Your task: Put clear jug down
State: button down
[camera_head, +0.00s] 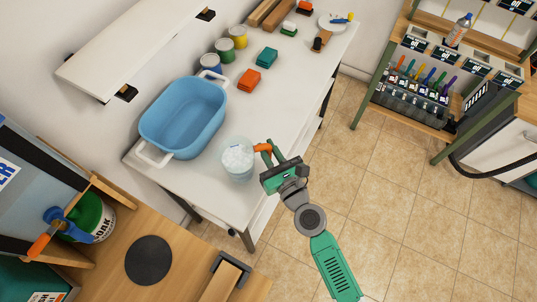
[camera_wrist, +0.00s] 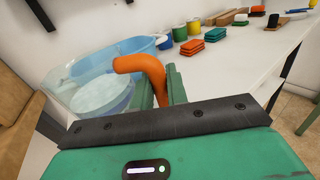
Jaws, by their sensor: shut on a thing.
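The clear jug (camera_head: 238,162) has an orange handle and pale, whitish contents. It looks roughly upright at the front edge of the white table, right of the blue basin. My gripper (camera_head: 268,152) is shut on the orange handle, from the jug's right side. In the wrist view, the green fingers (camera_wrist: 161,90) stand either side of the orange handle (camera_wrist: 141,65), and the clear jug body (camera_wrist: 100,95) is to the left. I cannot tell whether the jug's base touches the tabletop; its underside is hidden.
The blue basin (camera_head: 185,115) with white handles fills the table's left part. Several cans and the orange (camera_head: 249,80) and green (camera_head: 267,56) sponge stacks stand behind. The white tabletop (camera_head: 285,95) is bare right of the jug. A wooden bench (camera_head: 190,265) is at lower left.

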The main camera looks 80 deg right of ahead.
notch_tip(320, 180, down, 4)
jog(key=shift+a+r+b, duration=0.1)
jog(key=shift+r+b, duration=0.15)
jog(key=shift+b, duration=0.9)
jog(key=shift+r, duration=0.2)
jog(key=shift+f, duration=0.15)
jog(key=c, duration=1.4)
grip_release()
jog(key=shift+s+a, duration=0.1)
jog(key=b+v, duration=0.4)
jog(key=v, duration=0.7)
jog(key=shift+s+a, duration=0.25)
jog(key=shift+s, duration=0.05)
